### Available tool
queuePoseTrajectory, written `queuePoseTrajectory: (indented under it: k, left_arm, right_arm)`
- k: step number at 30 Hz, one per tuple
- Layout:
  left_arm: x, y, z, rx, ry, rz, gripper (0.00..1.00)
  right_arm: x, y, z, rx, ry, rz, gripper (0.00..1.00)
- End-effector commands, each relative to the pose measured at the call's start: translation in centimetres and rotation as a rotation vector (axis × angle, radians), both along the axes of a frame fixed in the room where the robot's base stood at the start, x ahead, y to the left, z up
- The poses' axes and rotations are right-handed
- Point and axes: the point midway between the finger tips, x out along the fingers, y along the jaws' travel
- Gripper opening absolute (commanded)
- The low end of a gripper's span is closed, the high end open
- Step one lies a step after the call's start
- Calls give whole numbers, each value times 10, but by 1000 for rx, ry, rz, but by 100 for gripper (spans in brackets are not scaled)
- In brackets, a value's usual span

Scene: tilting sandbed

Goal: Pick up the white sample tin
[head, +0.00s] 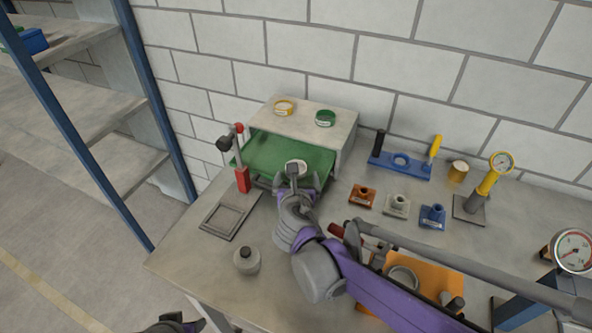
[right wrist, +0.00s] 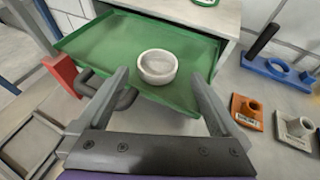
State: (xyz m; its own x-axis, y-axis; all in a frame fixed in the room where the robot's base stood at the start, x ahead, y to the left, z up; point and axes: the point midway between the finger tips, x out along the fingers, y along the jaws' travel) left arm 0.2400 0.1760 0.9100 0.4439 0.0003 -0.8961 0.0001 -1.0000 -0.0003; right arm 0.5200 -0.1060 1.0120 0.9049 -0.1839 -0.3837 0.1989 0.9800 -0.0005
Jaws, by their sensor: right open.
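The white sample tin (head: 298,165) is a small round, shallow white container standing on the green tray (head: 262,158) under the grey shelf box. In the right wrist view the tin (right wrist: 157,68) sits upright on the green tray (right wrist: 130,42). My right gripper (head: 295,184) is open at the tray's front edge. In the right wrist view its two fingers (right wrist: 159,80) point toward the tin, one to each side, with nothing held. In the head view the gripper partly covers the tin's front. A dark and purple part of my left arm shows at the bottom edge; its jaws cannot be made out.
A red post with a lever (head: 241,172) stands at the tray's left. Orange (head: 361,197), white and blue blocks sit right.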

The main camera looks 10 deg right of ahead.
Motion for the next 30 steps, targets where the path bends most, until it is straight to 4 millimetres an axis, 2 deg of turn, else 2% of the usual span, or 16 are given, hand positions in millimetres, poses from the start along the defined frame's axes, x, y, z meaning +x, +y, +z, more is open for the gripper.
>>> queuePoseTrajectory:
  k: [10,20,30]
  left_arm:
    - [1,0,3,0,-2,0,50]
    - [1,0,3,0,-2,0,50]
    - [1,0,3,0,-2,0,50]
  right_arm:
    - [41,-5,-16,0,0,-1,100]
    - [46,-6,-19,1,0,1,98]
    - [46,-6,-19,0,0,1,37]
